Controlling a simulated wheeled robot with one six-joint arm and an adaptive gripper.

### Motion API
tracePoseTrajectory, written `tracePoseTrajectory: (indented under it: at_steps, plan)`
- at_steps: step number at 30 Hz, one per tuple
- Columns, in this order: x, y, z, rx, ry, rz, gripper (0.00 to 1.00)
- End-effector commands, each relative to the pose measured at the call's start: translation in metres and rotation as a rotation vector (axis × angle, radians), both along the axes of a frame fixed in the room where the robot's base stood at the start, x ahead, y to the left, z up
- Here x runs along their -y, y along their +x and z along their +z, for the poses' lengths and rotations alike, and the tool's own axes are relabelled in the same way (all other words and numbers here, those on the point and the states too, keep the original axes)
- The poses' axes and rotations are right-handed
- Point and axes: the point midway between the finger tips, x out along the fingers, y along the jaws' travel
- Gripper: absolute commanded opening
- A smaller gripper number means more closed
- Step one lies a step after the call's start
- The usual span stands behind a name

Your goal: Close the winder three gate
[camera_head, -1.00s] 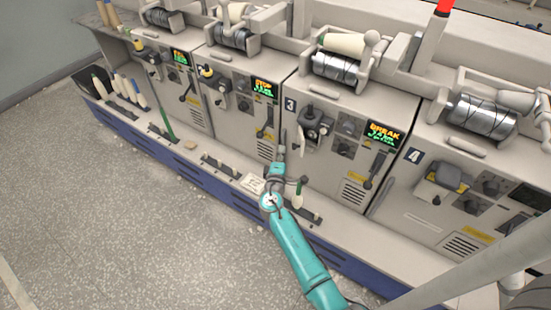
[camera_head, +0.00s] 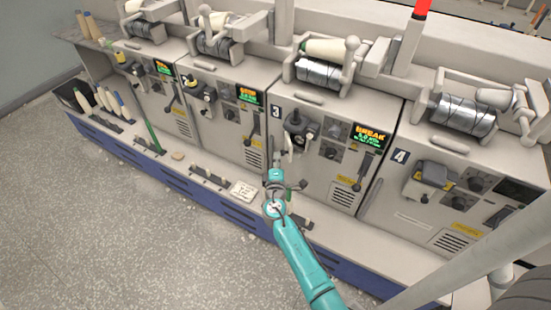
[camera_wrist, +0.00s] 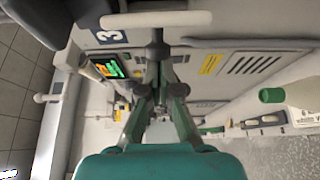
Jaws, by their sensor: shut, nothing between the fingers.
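Winder three (camera_head: 317,178) is the grey unit marked with a dark "3" plate (camera_head: 275,111); its orange screen reads BREAK. A dark mechanism with a pale part (camera_head: 298,131) projects from its upper left front; I cannot tell whether this is the gate or how far open it is. My gripper (camera_head: 277,158) is at the left of that front, just below the mechanism. In the wrist view my gripper (camera_wrist: 158,78) has its fingers together and empty. A pale bar (camera_wrist: 155,20) crosses the view just beyond the fingers; contact is unclear.
Winder four (camera_head: 432,205) stands to the right, with other winders to the left. A pale ledge (camera_head: 355,246) with bobbins and a white card (camera_head: 243,190) runs below them. A grey pole crosses the lower right. The speckled floor (camera_head: 150,230) in front is clear.

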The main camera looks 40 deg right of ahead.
Motion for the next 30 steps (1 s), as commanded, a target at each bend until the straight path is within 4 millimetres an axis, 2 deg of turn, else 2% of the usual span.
tracePoseTrajectory:
  at_steps: [18,30]
  plan:
    - [0.025,-0.03,-0.001,-0.003,0.003,0.329,0.0]
    - [0.051,-0.047,0.001,0.001,-0.001,0.341,0.0]
